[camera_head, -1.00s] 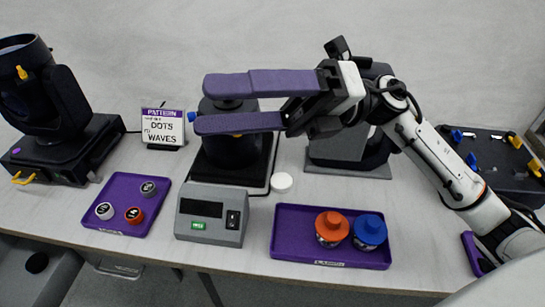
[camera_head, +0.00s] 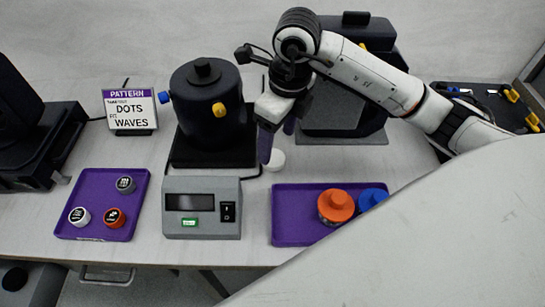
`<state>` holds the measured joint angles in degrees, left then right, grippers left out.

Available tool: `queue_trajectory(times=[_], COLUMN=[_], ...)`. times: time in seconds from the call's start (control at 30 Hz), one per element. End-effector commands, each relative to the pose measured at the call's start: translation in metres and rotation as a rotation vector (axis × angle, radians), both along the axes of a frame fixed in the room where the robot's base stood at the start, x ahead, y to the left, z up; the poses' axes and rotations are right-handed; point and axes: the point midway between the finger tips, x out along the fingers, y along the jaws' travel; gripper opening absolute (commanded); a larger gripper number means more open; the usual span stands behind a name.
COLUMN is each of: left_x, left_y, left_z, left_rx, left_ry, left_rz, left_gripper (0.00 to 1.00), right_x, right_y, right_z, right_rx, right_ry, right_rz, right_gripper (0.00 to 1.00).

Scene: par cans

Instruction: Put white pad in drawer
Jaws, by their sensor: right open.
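The white pad (camera_head: 277,163), a small round disc, lies on the table between the dark can fixture and the right purple tray. My right gripper (camera_head: 273,150) is open, with its purple fingers pointing down close above and beside the pad. The near finger hides part of the pad, and I cannot tell whether they touch. A metal handle (camera_head: 106,275) shows below the table's front edge at the left. A grey compartment with a dark round thing in it shows at the bottom left corner; I cannot tell whether it is the drawer. My left gripper is not in view.
A grey meter box (camera_head: 202,208) stands just left of the pad. The right purple tray (camera_head: 290,225) holds orange-topped and blue-topped jars. The left purple tray (camera_head: 88,192) holds three small discs. The dark can fixture (camera_head: 208,105) and a pattern sign (camera_head: 131,110) stand behind.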

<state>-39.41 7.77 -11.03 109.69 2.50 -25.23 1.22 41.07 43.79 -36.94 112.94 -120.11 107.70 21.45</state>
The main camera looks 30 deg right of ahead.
Motion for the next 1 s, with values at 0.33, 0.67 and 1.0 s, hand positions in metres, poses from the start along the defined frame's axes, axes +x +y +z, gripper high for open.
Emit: queue_trajectory(times=[0.33,0.67,1.0], left_x=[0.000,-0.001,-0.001], left_y=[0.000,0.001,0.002], left_z=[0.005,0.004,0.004], left_rx=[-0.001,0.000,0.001], left_ry=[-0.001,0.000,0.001], left_rz=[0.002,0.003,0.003], left_gripper=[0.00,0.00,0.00], right_x=[0.004,0.007,0.007], right_y=[0.003,0.004,0.004], right_z=[-0.040,-0.057,-0.056], right_rx=[0.001,0.002,0.002], right_ry=[0.005,0.000,0.000], right_rz=[-0.001,0.002,0.002], right_gripper=[0.66,0.66,0.23])
